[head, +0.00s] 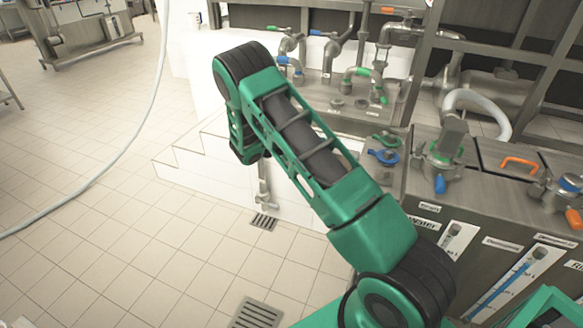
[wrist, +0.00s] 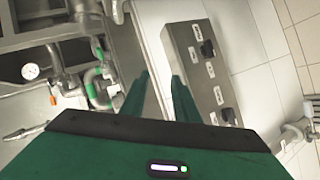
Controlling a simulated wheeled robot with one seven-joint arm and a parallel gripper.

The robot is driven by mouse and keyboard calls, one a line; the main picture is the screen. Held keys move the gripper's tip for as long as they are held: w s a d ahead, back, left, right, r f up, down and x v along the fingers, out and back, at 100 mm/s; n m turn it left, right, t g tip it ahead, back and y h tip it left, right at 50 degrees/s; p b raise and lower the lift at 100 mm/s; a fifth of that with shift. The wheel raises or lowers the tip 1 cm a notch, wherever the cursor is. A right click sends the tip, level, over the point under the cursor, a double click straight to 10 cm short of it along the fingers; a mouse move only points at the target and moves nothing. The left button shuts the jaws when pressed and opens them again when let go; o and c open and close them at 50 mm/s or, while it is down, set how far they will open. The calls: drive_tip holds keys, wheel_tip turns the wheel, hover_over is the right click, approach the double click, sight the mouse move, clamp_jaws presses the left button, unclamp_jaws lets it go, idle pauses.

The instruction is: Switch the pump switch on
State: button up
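A grey metal switch box (wrist: 188,62) is on the white tiled wall in the wrist view. It carries two black knobs, an upper switch (wrist: 207,48) and a lower switch (wrist: 228,116), with small white labels beside them. The labels are too small to read, so I cannot tell which is the pump switch or how it is set. My gripper (wrist: 161,82) is open and empty, its green fingers apart. In the picture its right finger overlaps the box's left edge; contact cannot be told. The box and my gripper are not visible in the head view.
Pipes and valves with green handles (wrist: 92,78) and a pressure gauge (wrist: 30,71) lie left in the wrist view. The head view shows a steel counter (head: 480,215) with gauges at right, white steps (head: 190,160), a pale hose (head: 130,150) and open tiled floor at left.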

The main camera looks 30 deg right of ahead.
drive_tip(key=w+a+f+n+t+h, duration=0.1)
drive_tip(key=w+a+f+n+t, duration=0.4)
drive_tip(key=f, duration=0.4)
drive_tip(key=w+a+f+n+t, duration=0.2)
drive_tip(key=a+f+n+t, duration=0.3)
drive_tip(key=f, duration=0.5)
drive_tip(key=w+d+m+g, duration=0.1)
drive_tip(key=w+d, duration=0.5)
drive_tip(key=d, duration=0.1)
drive_tip(key=shift+w+r, duration=0.2)
drive_tip(key=shift+w, duration=0.15)
clamp_jaws()
